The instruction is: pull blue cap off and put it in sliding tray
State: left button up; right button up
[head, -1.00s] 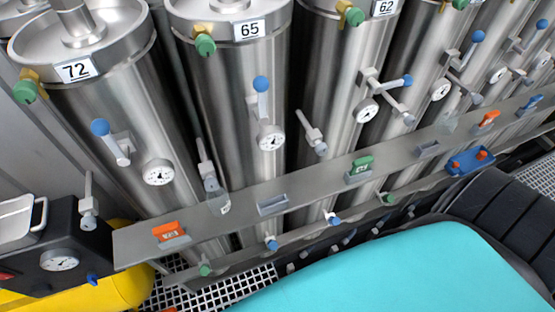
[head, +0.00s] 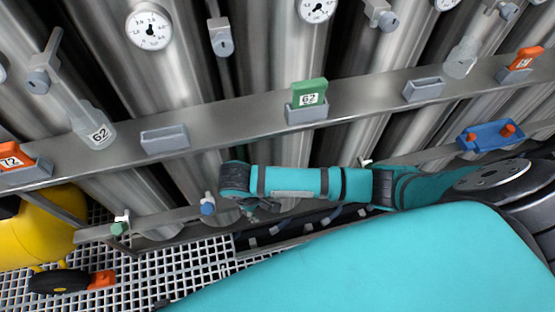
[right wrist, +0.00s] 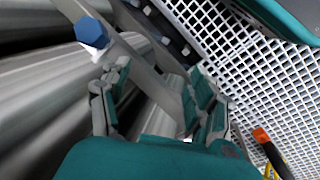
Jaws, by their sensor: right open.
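A blue cap (head: 207,208) sits on a small valve on the lower rail, left of my right gripper. It also shows in the right wrist view as a blue hexagonal cap (right wrist: 92,32) on a pale neck, beyond the left finger. My right gripper (head: 256,209) hangs below the end of my teal arm, close to the cap but apart from it. In the wrist view its fingers (right wrist: 157,103) are spread and empty. A blue tray (head: 470,143) with orange-red pieces is at the right; I cannot tell whether it is the sliding tray. My left gripper is not in view.
A metal shelf (head: 240,121) runs across the steel vessels with grey holders, a green 62 tag (head: 310,92) and an orange 72 tag (head: 12,155). A green cap (head: 119,228) is further left. White floor grating (head: 170,270) lies below.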

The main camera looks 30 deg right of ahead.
jog(key=d, duration=0.3)
jog(key=w+d, duration=0.1)
jog(key=d, duration=0.2)
jog(key=w+d+b, duration=0.1)
jog(key=d, duration=0.3)
jog(key=shift+w, duration=0.2)
jog(key=b+x, duration=0.1)
jog(key=x, duration=0.3)
jog(key=shift+d+f+b, duration=0.1)
jog(key=shift+d+b, duration=0.1)
jog(key=shift+b, duration=0.1)
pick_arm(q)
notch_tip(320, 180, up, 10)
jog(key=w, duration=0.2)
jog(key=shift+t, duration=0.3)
pick_arm(e)
jog(key=shift+d+f, duration=0.15)
jog(key=shift+f, duration=0.25)
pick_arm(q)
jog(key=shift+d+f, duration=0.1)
pick_arm(e)
jog(key=shift+c, duration=0.3)
grip_shut()
